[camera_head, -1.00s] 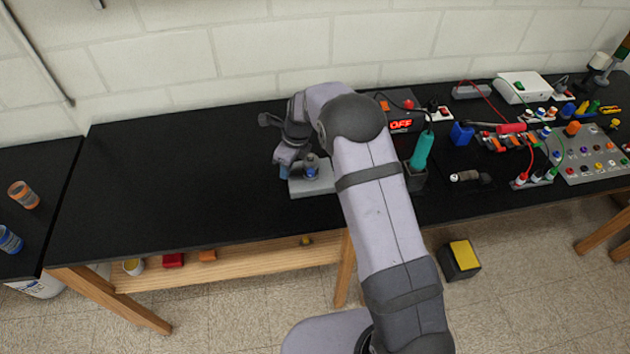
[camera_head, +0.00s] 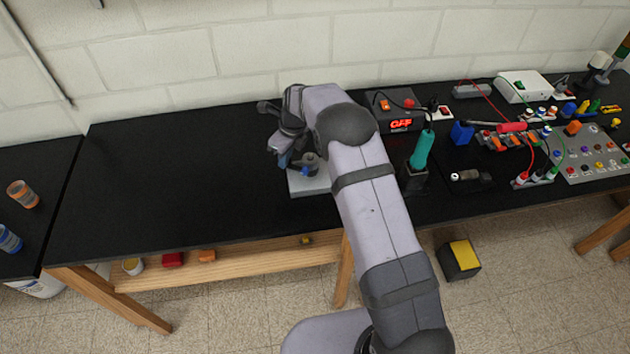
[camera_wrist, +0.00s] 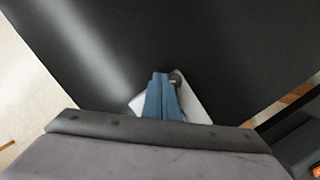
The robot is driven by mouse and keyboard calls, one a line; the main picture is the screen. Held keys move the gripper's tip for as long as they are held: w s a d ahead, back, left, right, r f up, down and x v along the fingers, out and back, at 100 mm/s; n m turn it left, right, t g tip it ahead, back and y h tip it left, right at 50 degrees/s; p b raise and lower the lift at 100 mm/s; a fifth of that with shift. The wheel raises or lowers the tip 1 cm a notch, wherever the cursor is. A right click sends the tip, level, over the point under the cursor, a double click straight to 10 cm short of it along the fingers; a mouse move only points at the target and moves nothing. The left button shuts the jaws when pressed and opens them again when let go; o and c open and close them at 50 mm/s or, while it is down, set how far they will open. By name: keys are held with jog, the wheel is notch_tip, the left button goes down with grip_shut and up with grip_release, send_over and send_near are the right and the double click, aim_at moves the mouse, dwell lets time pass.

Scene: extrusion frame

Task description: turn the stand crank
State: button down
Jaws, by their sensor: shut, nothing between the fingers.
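The stand is a light grey base plate (camera_head: 310,187) on the black bench, with a grey round part (camera_head: 309,160) and a small blue part (camera_head: 305,171) on top. I cannot make out clearly which part is the crank handle. My gripper (camera_head: 283,161) is at the stand's left rear side, pointing down, its blue fingers together and holding nothing. In the wrist view the shut fingers (camera_wrist: 163,95) cover much of the plate (camera_wrist: 194,108). A small metallic piece (camera_wrist: 175,79) shows just past the fingertips; whether they touch it I cannot tell.
My arm passes right of the stand. A teal-handled tool in a dark holder (camera_head: 421,152) and a box with a red display (camera_head: 400,123) stand to the right, with cables and a button panel (camera_head: 590,152) beyond. The bench left of the stand is clear.

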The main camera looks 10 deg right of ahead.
jog(key=shift+w+d+m+h+b, duration=0.2)
jog(key=shift+w+m, duration=0.35)
jog(key=shift+m, duration=0.3)
jog(key=shift+w+d+m+h+b, duration=0.1)
jog(key=shift+w+d+m, duration=0.1)
jog(key=shift+w+m, duration=0.5)
jog(key=shift+w+d+m+t+h+b, duration=0.15)
jog(key=shift+w+d+m+b, duration=0.1)
jog(key=shift+m, duration=0.45)
jog(key=shift+w+d+m+t+h+b, duration=0.15)
jog(key=shift+w+d+m, duration=0.1)
jog(key=shift+m, duration=0.4)
jog(key=shift+d, duration=0.1)
jog(key=shift+r, duration=0.15)
